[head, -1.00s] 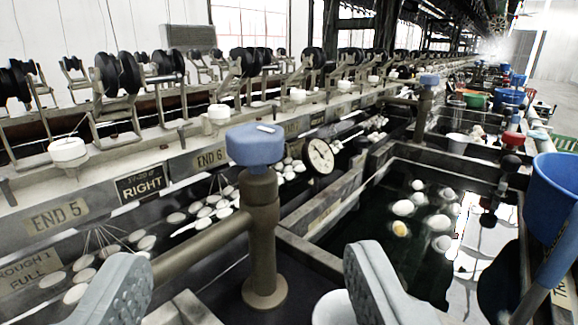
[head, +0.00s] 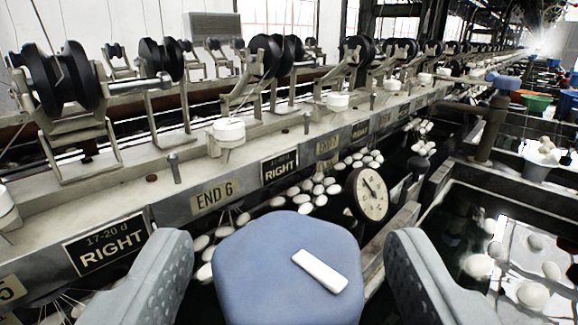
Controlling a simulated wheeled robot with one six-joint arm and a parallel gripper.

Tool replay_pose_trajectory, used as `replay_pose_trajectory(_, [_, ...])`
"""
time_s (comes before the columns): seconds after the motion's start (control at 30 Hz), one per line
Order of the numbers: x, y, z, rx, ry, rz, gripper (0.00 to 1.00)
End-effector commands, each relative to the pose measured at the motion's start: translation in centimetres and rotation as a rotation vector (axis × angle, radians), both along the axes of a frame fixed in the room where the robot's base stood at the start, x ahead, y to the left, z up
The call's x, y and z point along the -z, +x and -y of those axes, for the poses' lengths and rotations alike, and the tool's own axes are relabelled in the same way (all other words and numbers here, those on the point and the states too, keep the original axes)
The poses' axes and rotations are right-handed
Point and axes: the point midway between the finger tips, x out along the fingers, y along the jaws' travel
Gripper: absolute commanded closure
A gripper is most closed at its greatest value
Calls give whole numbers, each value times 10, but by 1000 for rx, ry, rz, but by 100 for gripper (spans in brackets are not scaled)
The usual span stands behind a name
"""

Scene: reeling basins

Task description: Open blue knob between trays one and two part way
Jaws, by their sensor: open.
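The blue knob (head: 262,272) fills the bottom middle of the head view, with a white bar mark (head: 320,271) on its top. My gripper (head: 292,280) is open, with one grey finger on each side of the knob. A gap shows between the knob and the right finger; the left finger is very near the knob, and I cannot tell whether they touch. The knob's stem and pipe are hidden beneath it.
A round dial gauge (head: 371,194) stands just beyond the knob at right. A basin of dark water (head: 450,245) with white cocoons lies at right. A second blue knob (head: 503,80) stands farther back. The reel rail (head: 290,145) with black wheels runs along the left.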

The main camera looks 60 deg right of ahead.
Motion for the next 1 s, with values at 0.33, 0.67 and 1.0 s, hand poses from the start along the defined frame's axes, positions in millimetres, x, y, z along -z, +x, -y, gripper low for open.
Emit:
replay_pose_trajectory(0.33, [0, 16, 28, 0, 1, 0, 38])
replay_pose_trajectory(0.67, [0, 17, 30, -1, 0, 0, 42])
replay_pose_trajectory(1.0, [0, 16, 30, -3, 0, 0, 82])
